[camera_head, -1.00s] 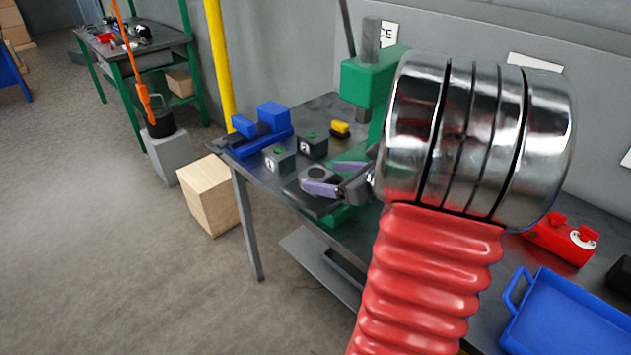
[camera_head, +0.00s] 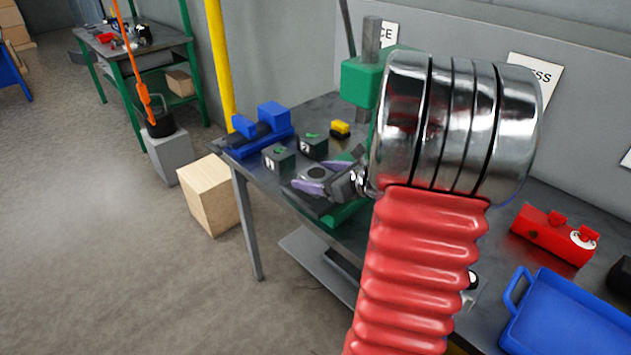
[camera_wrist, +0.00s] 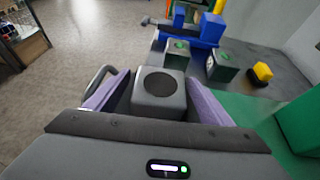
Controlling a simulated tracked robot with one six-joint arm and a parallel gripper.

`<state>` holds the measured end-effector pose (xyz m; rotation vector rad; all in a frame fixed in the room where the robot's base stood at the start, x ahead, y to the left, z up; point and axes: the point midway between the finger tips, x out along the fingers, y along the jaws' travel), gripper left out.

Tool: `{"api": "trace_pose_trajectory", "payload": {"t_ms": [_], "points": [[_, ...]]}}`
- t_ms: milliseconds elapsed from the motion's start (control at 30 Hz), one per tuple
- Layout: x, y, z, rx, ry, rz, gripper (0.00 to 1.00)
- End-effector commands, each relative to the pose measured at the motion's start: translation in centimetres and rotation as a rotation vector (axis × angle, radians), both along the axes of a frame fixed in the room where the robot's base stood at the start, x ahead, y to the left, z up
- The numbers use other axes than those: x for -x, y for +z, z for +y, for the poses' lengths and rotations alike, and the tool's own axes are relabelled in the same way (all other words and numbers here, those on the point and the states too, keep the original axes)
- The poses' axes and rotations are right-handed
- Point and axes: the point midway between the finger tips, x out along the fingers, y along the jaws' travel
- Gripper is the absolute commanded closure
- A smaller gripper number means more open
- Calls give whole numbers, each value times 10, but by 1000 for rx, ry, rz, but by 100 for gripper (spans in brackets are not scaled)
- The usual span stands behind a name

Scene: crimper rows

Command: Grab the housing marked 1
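The housing marked 1 (camera_head: 279,158) is a small dark grey block with a green top mark, standing on the bench. It shows beyond my fingers in the wrist view (camera_wrist: 177,53), where its number is not readable. The similar housing marked 2 (camera_head: 313,147) stands to its right; in the wrist view it is also at right (camera_wrist: 221,66). My gripper (camera_head: 333,172) is open, its purple fingers spread. In the wrist view its fingers (camera_wrist: 159,84) flank a grey block with a dark round top (camera_wrist: 160,97); contact is unclear. Housing 1 is ahead of the fingertips, apart from them.
A blue fixture (camera_head: 262,132) stands behind the housings. A yellow-topped piece (camera_head: 340,129) lies right of them. A green press (camera_head: 362,83) rises beside my arm. A red box (camera_head: 556,234) and a blue tray (camera_head: 565,315) are at right. The bench edge is close to housing 1.

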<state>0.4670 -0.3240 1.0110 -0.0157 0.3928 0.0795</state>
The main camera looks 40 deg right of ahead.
Motion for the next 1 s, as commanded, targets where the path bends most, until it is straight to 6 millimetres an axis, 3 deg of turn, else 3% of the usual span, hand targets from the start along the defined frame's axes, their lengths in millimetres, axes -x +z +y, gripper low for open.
{"api": "trace_pose_trajectory", "payload": {"t_ms": [867, 1000], "points": [[0, 0, 0, 0, 0, 0, 87], [0, 1, 0, 2, 1, -3, 89]]}}
